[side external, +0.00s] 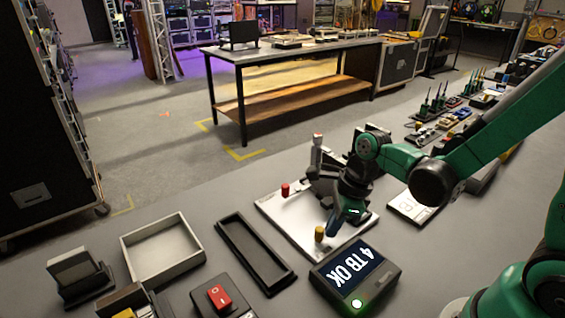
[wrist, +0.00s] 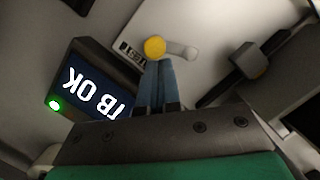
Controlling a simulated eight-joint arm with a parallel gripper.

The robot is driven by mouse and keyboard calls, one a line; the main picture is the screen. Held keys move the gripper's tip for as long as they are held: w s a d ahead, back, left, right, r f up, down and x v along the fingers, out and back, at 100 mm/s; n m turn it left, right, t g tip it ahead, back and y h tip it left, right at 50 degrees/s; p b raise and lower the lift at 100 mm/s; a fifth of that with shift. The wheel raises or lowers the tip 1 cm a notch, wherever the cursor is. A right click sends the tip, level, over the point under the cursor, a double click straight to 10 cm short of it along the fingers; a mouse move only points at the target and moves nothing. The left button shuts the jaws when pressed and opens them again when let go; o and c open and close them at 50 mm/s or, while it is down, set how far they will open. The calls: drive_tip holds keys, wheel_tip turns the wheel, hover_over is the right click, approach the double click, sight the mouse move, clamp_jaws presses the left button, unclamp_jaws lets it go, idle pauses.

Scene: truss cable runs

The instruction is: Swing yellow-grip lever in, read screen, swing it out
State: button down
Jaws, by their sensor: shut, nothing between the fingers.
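The yellow grip (side external: 319,233) stands on the white plate (side external: 272,208) beside the screen unit. In the wrist view the yellow grip (wrist: 154,48) sits at the end of a short pale lever (wrist: 180,52), near a printed label reading TEST. My gripper (side external: 333,218) is shut and empty, its blue fingertips right beside the yellow grip; I cannot tell whether they touch. The fingers (wrist: 155,78) end just below the grip in the wrist view. The screen (side external: 352,268) reads "4 TB OK" with a green light lit; my gripper partly hides the text in the wrist view.
A red grip (side external: 285,189) stands on the plate's far left side. A black tray (side external: 255,252), a grey open box (side external: 163,250) and a red switch (side external: 219,296) lie to the left. Several small devices line the bench to the right.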

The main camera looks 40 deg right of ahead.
drive_tip(key=shift+w+a, duration=0.2)
drive_tip(key=shift+a, duration=0.15)
drive_tip(key=shift+w+a+m, duration=0.2)
drive_tip(key=shift+a+m, duration=0.05)
drive_tip(key=shift+m, duration=0.55)
drive_tip(key=shift+w+a, duration=0.4)
drive_tip(key=shift+w, duration=0.1)
drive_tip(key=shift+d, duration=0.15)
drive_tip(key=shift+d, duration=0.75)
drive_tip(key=s+a+v, duration=0.1)
drive_tip(key=a+v, duration=0.1)
drive_tip(key=v, duration=0.7)
drive_tip(key=shift+d+r, duration=0.2)
drive_tip(key=shift+r, duration=0.3)
